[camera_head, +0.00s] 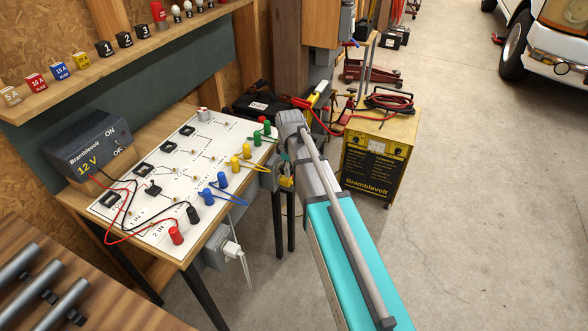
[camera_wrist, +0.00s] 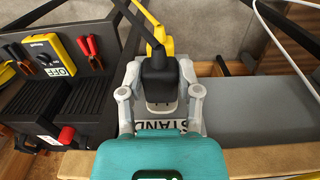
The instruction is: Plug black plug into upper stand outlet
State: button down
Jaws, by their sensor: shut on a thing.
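In the wrist view, my gripper (camera_wrist: 160,93) is shut on the black plug (camera_wrist: 160,76), with one grey finger on each side. A yellow cord (camera_wrist: 155,33) rises from the plug. A grey plate (camera_wrist: 193,129) marked "STAND" shows under and beside the plug. The plug hides the outlet's holes, so I cannot tell whether it touches or enters them. In the head view, a grey outlet box (camera_head: 267,180) sits at the bench's right edge. My grey wrist hides most of the gripper there, and a bit of yellow (camera_head: 287,183) shows beside the box.
A white board (camera_head: 180,165) with coloured terminals lies on the bench. A lower grey box (camera_head: 218,254) holds a white plug. A black toolbox (camera_wrist: 50,75) with red pliers and a yellow meter (camera_wrist: 48,53) is left of my gripper. A yellow charger (camera_head: 378,150) stands on the floor.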

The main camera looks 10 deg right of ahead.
jog(key=shift+w+a, duration=0.25)
jog(key=shift+a, duration=0.1)
dwell(0.3)
jog(key=shift+c, duration=1)
grip_release()
jog(key=shift+r, duration=0.1)
